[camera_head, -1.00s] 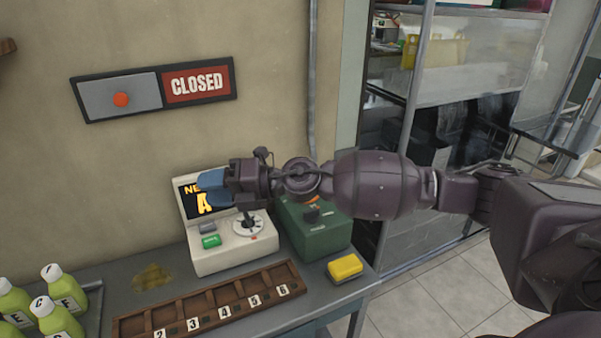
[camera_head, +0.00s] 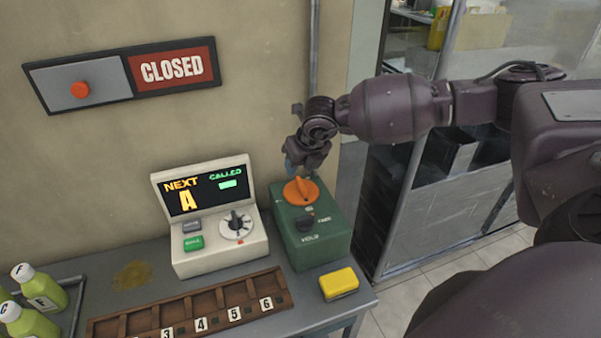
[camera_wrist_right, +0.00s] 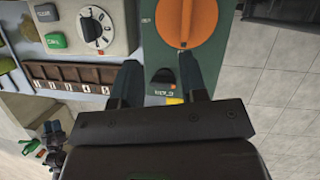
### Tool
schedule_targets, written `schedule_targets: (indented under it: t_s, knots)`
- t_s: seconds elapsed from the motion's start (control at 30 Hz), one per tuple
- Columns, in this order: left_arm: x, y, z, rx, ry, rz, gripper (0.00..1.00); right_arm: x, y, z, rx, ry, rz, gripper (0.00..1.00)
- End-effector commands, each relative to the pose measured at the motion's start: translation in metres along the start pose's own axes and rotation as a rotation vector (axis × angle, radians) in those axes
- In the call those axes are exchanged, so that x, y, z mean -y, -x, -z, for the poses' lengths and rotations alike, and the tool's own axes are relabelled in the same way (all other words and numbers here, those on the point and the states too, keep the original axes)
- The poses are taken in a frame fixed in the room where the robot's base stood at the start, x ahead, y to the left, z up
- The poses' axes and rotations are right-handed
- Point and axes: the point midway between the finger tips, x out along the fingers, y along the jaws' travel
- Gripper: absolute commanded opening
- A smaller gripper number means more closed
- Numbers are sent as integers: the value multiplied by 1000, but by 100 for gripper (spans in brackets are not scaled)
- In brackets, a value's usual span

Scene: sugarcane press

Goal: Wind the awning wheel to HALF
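No wheel marked as the awning's can be read in these views. An orange rotary knob (camera_head: 300,190) sits on top of a green box (camera_head: 322,238), whose small lettering is hard to read. My right gripper (camera_head: 296,165) is just above and behind the knob in the head view. In the right wrist view its two fingers (camera_wrist_right: 159,70) are spread apart with nothing between them, and the orange knob (camera_wrist_right: 187,20) lies beyond the right fingertip. Contact cannot be judged. A small dark and teal shape (camera_wrist_right: 52,135) at lower left may be my left gripper; its fingers are unclear.
A white console (camera_head: 222,255) with a dial stands left of the green box. A numbered wooden tray (camera_head: 150,314), a yellow block (camera_head: 339,283) and green bottles (camera_head: 32,323) are on the counter. A CLOSED sign (camera_head: 172,69) hangs on the wall. A glass-fronted cabinet stands to the right.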

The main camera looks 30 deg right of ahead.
Motion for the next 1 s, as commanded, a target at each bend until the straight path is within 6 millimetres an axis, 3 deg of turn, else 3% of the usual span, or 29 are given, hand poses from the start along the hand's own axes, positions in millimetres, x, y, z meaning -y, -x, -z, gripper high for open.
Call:
schedule_targets:
  t_s: [0.1,0.37,0.8,1.0]
  knots:
    - [-2,0,1,-5,5,-2,43,20,2,-1,4,-66,122,39]
    - [3,1,2,-6,-6,2,43,24,-5,2,-7,-141,145,39]
    - [1,5,7,-5,-1,1,43,33,-73,3,-7,-138,143,39]
    - [0,6,7,-5,2,1,43,36,-96,3,-6,-139,142,39]
